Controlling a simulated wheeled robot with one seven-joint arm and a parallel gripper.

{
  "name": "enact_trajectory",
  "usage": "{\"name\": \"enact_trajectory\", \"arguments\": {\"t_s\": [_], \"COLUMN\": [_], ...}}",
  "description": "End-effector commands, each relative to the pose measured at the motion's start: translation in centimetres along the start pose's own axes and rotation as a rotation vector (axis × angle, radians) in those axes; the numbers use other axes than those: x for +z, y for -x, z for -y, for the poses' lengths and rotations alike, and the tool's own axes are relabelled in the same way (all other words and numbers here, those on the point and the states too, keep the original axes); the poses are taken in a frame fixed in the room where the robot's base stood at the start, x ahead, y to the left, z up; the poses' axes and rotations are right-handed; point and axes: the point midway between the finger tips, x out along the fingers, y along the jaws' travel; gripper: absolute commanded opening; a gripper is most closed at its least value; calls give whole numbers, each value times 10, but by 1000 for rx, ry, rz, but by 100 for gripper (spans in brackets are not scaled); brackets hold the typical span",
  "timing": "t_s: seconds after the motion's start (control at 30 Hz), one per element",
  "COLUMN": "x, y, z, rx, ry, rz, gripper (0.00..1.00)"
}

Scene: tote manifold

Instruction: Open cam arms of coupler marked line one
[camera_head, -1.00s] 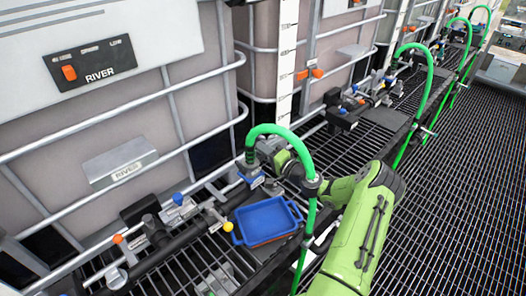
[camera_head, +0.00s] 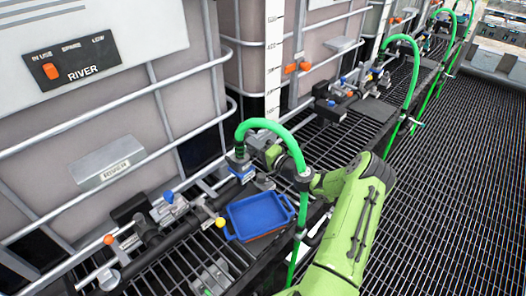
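A green hose (camera_head: 268,124) arches down to a coupler (camera_head: 240,161) with a blue part at its base, on the pipework left of my arm. I cannot read a line marking on it, and its cam arms are too small to make out. My green arm reaches up from the bottom, and its end bends left behind the hose. My gripper (camera_head: 266,150) is a small grey shape just right of the coupler. Its fingers are not clear, and I cannot tell whether it touches the coupler.
A blue tray (camera_head: 258,215) lies on the grating below the coupler. Valves with a blue knob (camera_head: 168,196), a yellow knob (camera_head: 220,223) and an orange knob (camera_head: 108,239) stand at left. A caged tank labelled RIVER (camera_head: 110,110) stands behind. The grated floor (camera_head: 440,190) at right is clear.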

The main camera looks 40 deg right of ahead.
Motion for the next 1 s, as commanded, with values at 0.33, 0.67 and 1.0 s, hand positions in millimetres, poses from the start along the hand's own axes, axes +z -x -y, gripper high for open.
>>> {"name": "enact_trajectory", "arguments": {"t_s": [0.33,0.67,1.0], "x": [-2,0,4], "y": [92,150,148], "z": [-2,0,1], "rx": [4,0,9], "ry": [-2,0,18], "rz": [-6,-2,21], "gripper": [22,22,35]}}
